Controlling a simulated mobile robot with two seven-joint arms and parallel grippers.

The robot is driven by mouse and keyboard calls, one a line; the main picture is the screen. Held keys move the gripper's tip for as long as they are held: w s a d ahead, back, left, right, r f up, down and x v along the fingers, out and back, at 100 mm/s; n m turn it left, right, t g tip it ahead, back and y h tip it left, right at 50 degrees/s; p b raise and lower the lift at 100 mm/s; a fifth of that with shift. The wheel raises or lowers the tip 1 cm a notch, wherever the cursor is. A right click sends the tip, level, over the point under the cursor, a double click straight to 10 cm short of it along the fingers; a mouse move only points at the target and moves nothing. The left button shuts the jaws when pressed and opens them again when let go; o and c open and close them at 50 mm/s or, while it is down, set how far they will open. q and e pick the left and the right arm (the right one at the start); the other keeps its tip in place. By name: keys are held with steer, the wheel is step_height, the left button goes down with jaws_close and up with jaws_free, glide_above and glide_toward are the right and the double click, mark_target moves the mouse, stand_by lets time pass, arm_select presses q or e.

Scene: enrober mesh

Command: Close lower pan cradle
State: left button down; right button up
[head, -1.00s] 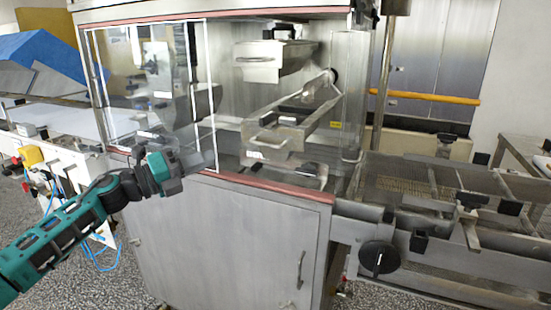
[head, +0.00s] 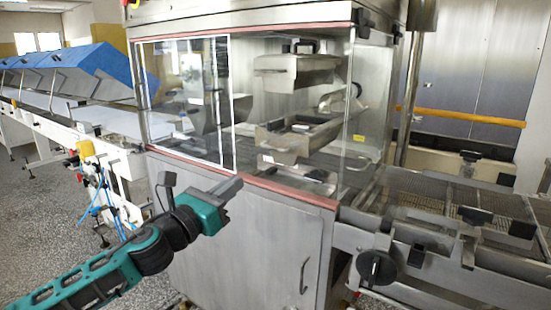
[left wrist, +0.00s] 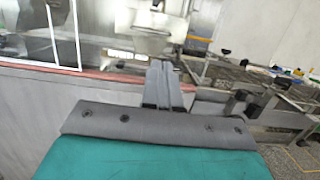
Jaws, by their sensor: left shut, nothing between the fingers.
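The lower pan cradle (head: 298,137) is a grey metal tray inside the machine's glazed chamber, with a handle at its front left end. A second metal pan (head: 295,72) with a dark handle sits above it. My left gripper (head: 232,186) is shut and empty in front of the cabinet, just below the red sill, and does not touch the cradle. In the left wrist view my shut fingers (left wrist: 163,85) point toward the chamber opening. My right gripper is not in view.
A sliding glass door (head: 185,95) with a white frame covers the chamber's left part. The red sill (head: 240,178) runs along the opening's lower edge. A mesh conveyor (head: 440,215) with a black knob (head: 376,268) extends to the right. A blue-covered conveyor (head: 75,75) stands at left.

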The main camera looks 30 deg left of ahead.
arm_select(q)
steer(key=p, duration=0.2)
glide_toward(277, 149)
steer(key=x, duration=0.5)
steer(key=shift+w, duration=0.15)
steer(key=shift+w+d, duration=0.1)
steer(key=shift+w, duration=0.65)
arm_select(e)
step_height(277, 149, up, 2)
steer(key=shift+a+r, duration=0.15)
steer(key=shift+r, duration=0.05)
